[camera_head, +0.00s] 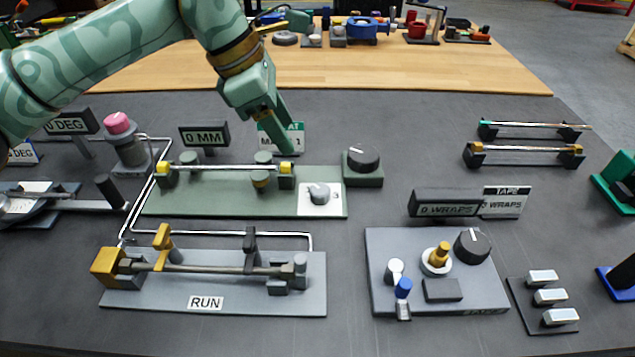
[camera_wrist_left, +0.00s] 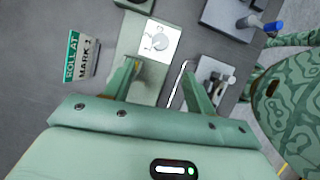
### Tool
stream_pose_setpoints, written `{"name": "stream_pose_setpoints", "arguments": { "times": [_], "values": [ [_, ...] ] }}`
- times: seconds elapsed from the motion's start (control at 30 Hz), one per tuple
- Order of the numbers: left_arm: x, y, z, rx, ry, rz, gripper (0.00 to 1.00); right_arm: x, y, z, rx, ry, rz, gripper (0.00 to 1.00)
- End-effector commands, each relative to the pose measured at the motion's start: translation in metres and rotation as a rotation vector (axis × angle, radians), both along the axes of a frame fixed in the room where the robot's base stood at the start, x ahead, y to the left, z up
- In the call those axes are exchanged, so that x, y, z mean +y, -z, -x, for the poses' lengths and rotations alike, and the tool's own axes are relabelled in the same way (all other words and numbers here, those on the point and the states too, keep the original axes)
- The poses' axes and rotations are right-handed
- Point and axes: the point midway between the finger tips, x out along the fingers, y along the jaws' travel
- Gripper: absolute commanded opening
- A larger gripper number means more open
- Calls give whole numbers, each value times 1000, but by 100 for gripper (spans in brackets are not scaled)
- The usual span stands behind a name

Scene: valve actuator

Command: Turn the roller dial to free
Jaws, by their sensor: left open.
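A grey dial (camera_head: 320,193) sits on a white plate at the right end of the green base (camera_head: 225,205). It also shows in the left wrist view (camera_wrist_left: 159,41). A mark shows on the plate, but I cannot read what the dial points to. A roller bar (camera_head: 225,168) with yellow end blocks lies along the base. A black knob (camera_head: 363,158) stands on its own green block to the right. No label reading "free" is legible. My left gripper (camera_head: 288,145) is open and empty above the base's back; its fingers (camera_wrist_left: 160,68) are apart, short of the dial. My right gripper is out of view.
In front is a grey panel labelled RUN (camera_head: 207,302). A knob panel (camera_head: 437,300) stands front right. Bare table lies right of the black knob.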

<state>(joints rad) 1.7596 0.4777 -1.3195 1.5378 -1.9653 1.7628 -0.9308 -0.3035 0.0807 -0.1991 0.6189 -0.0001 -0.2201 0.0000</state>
Motion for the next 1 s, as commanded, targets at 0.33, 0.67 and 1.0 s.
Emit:
{"name": "stream_pose_setpoints", "arguments": {
  "times": [0.33, 0.67, 1.0],
  "values": [
    [-34, 88, -3, 8, 3, 0, 55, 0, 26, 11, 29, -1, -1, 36],
    [-53, 130, -6, 4, 2, 0, 55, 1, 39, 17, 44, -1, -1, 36],
    [-55, 133, -6, 0, 1, 0, 55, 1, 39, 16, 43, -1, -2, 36]
  ]
}}
